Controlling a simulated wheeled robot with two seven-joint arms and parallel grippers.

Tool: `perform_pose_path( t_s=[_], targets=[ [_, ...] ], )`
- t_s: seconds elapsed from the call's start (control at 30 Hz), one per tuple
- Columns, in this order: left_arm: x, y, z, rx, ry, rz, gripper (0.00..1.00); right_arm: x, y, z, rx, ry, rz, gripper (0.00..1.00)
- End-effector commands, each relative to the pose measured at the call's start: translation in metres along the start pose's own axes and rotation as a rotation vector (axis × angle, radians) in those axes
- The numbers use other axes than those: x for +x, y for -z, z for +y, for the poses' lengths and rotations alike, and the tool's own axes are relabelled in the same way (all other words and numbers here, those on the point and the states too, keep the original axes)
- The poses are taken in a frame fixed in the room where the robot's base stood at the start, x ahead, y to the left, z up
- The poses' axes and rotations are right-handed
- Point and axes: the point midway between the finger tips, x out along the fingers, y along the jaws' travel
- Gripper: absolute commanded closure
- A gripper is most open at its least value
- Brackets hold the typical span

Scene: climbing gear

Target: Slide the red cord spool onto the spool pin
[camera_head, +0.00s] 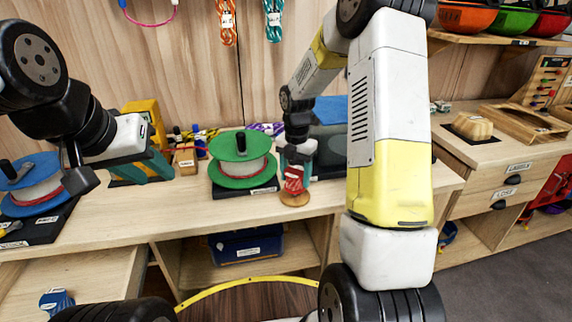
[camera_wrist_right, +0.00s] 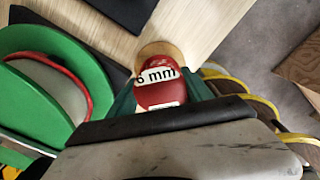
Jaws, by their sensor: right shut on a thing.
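The red cord spool (camera_head: 293,180) has a white label and a wooden end disc at its bottom. My right gripper (camera_head: 294,167) is shut on it, and it hangs roughly upright near the bench's front edge. The right wrist view shows the spool (camera_wrist_right: 160,92) between the teal fingers, with its wooden disc beyond. I cannot tell whether the disc touches the bench. A black pin (camera_head: 240,143) stands up through the green spool (camera_head: 240,168); I see no bare spool pin clearly. My left gripper (camera_head: 145,168) is at the left, and its jaw opening is unclear.
The green spool's black base (camera_head: 247,190) is just left of the red spool. A blue spool (camera_head: 35,183) stands at far left. A yellow object (camera_head: 145,113) and small items are behind on the bench (camera_head: 130,205). My right arm hides the bench to the right.

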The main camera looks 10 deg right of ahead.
Motion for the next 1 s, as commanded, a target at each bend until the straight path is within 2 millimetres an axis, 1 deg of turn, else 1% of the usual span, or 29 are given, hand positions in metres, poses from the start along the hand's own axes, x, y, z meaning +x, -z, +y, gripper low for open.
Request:
perform_pose_path(
  t_s=[0.13,0.17,0.23,0.3,0.57,0.67,0.77,1.0],
  targets=[
    [0.000,0.000,0.000,0.000,0.000,0.000,0.64,0.000,0.000,0.000,0.000,0.000,0.000,0.85],
    [0.000,0.000,0.000,0.000,0.000,0.000,0.64,0.000,0.000,0.000,0.000,0.000,0.000,0.39],
    [0.000,0.000,0.000,0.000,0.000,0.000,0.64,0.000,0.000,0.000,0.000,0.000,0.000,0.26],
    [0.000,0.000,0.000,0.000,0.000,0.000,0.64,0.000,0.000,0.000,0.000,0.000,0.000,0.16],
    [0.000,0.000,0.000,0.000,0.000,0.000,0.64,0.000,0.000,0.000,-0.001,0.000,0.000,0.16],
    [0.000,0.000,0.000,0.000,0.000,0.000,0.64,-0.005,0.000,0.000,0.000,0.000,-0.001,0.16],
    [0.000,0.000,0.000,0.000,0.000,0.000,0.64,-0.019,-0.001,0.001,0.000,-0.003,-0.003,0.16],
    [0.000,0.000,0.000,0.000,0.000,0.000,0.64,-0.060,-0.001,0.001,-0.001,-0.002,-0.003,0.16]
  ],
)
